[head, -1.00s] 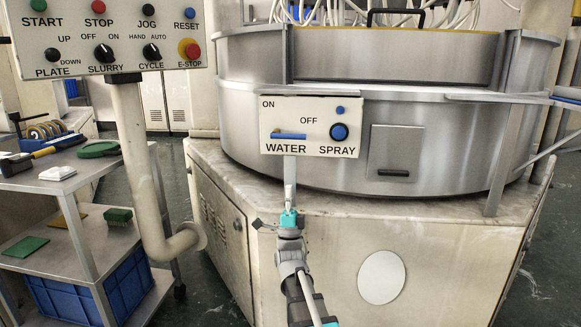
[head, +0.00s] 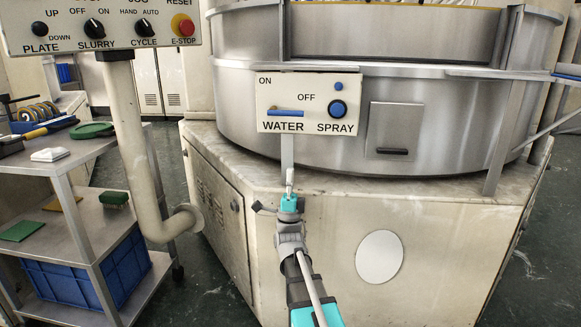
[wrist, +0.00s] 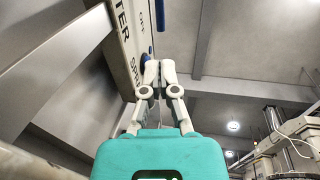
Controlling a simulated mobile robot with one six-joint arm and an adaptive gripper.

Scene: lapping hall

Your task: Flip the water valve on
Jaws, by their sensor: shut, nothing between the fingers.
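The water valve is a blue lever (head: 287,112) above the word WATER on a pale control panel (head: 347,118). The lever lies level and points right, toward OFF; ON is printed at the upper left. My gripper (head: 290,174) is below the panel in the head view, apart from the lever. In the wrist view my gripper (wrist: 160,66) is shut and empty, with its fingertips overlapping the view of the panel. A blue bar, probably the lever (wrist: 160,16), shows above the fingertips there.
A round blue SPRAY knob (head: 338,109) sits right of the lever. The panel hangs in front of a steel tub (head: 430,130). A button box (head: 110,30) on a post stands at the left, beside a cart (head: 75,165). Space before the panel looks free.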

